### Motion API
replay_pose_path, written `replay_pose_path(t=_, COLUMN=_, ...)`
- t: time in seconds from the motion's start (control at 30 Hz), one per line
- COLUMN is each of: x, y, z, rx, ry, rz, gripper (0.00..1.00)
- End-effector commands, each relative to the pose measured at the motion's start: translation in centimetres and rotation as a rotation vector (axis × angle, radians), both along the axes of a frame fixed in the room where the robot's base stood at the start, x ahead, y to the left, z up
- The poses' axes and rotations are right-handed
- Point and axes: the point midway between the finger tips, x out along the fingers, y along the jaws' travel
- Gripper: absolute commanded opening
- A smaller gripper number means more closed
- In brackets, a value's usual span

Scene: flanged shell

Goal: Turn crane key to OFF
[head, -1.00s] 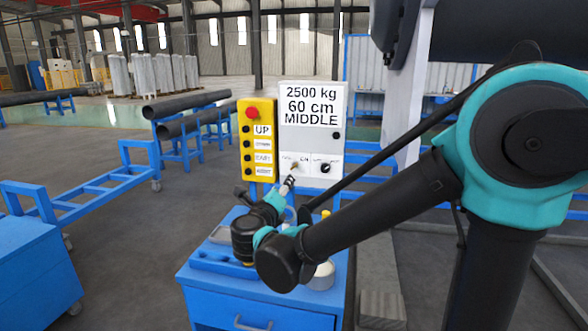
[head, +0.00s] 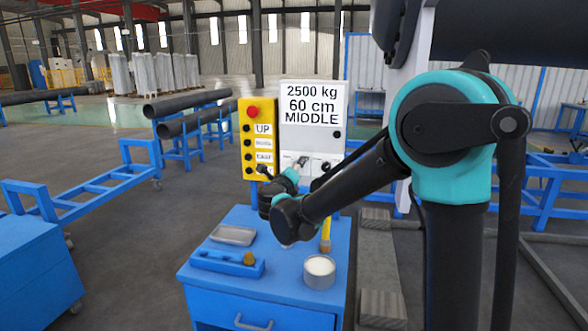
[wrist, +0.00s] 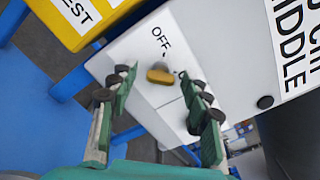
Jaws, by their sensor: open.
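The crane key (wrist: 160,74) is a small brass-coloured piece on the white control box (head: 312,106), below the printed word OFF in the wrist view. My gripper (wrist: 159,79) is open, its two fingers either side of the key in the picture. I cannot tell whether they touch it. The exact setting of the key is hard to read.
A black knob (wrist: 265,102) sits on the box beside the key. The yellow button panel (head: 257,140) with a red button adjoins the left side. A blue cabinet (head: 215,280) below carries a tray, a blue case and a white-topped can (head: 319,271).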

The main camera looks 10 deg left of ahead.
Motion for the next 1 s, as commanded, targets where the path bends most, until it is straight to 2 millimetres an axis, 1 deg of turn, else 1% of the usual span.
replay_pose_path(t=0.2, x=0.02, y=0.01, z=0.00, rx=0.000, ry=0.000, rz=0.000, gripper=0.48)
replay_pose_path(t=0.23, x=0.01, y=0.01, z=0.00, rx=0.000, ry=0.000, rz=0.000, gripper=0.46)
replay_pose_path(t=0.6, x=-0.01, y=0.01, z=0.00, rx=0.000, ry=0.000, rz=0.000, gripper=0.00)
replay_pose_path(t=0.83, x=-0.02, y=0.02, z=-0.01, rx=-0.015, ry=0.001, rz=0.000, gripper=0.00)
replay_pose_path(t=1.0, x=-0.03, y=0.02, z=0.00, rx=-0.072, ry=0.006, rz=0.000, gripper=0.00)
